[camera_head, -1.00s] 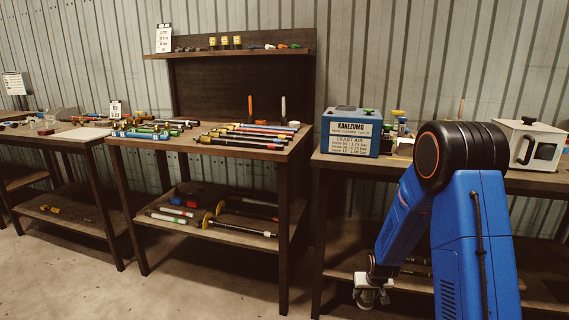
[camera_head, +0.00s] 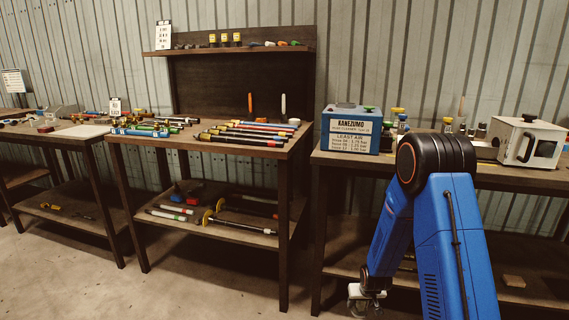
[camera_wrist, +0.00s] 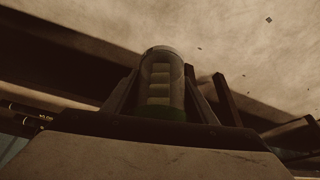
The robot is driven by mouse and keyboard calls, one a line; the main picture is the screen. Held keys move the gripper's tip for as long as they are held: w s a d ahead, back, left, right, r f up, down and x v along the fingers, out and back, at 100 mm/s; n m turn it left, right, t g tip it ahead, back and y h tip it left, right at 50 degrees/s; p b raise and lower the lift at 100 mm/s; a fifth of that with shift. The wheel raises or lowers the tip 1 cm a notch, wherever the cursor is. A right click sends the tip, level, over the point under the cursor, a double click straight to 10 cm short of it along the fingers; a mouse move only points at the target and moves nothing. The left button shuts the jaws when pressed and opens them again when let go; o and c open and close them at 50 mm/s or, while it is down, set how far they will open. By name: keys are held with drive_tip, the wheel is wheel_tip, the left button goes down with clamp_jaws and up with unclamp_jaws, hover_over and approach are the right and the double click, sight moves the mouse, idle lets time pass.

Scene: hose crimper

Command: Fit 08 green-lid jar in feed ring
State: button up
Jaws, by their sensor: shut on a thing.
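My gripper (camera_wrist: 162,82) is shut on a jar (camera_wrist: 160,78) in the wrist view. The jar looks clear, with pale stacked pieces inside and a green lid (camera_wrist: 160,114) at its end nearest the camera. A dark finger stands on each side of it. In the head view my gripper (camera_head: 364,294) hangs low in front of the right bench, below its top, and the jar is hard to make out there. A blue box marked as a hose cleaner (camera_head: 352,130) stands on that bench with a dark spot and a green piece on top. I cannot pick out the feed ring for certain.
The right bench (camera_head: 335,162) also holds small lidded jars (camera_head: 447,124) and a cream machine (camera_head: 530,141). The middle bench (camera_head: 172,140) carries several hoses. Open floor (camera_head: 210,285) lies in front of the benches.

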sight(357, 308)
drive_tip(key=shift+a+f, duration=0.2)
drive_tip(key=shift+f, duration=0.55)
drive_tip(key=shift+a+f, duration=0.15)
drive_tip(key=shift+f, duration=0.55)
drive_tip(key=shift+a, duration=0.1)
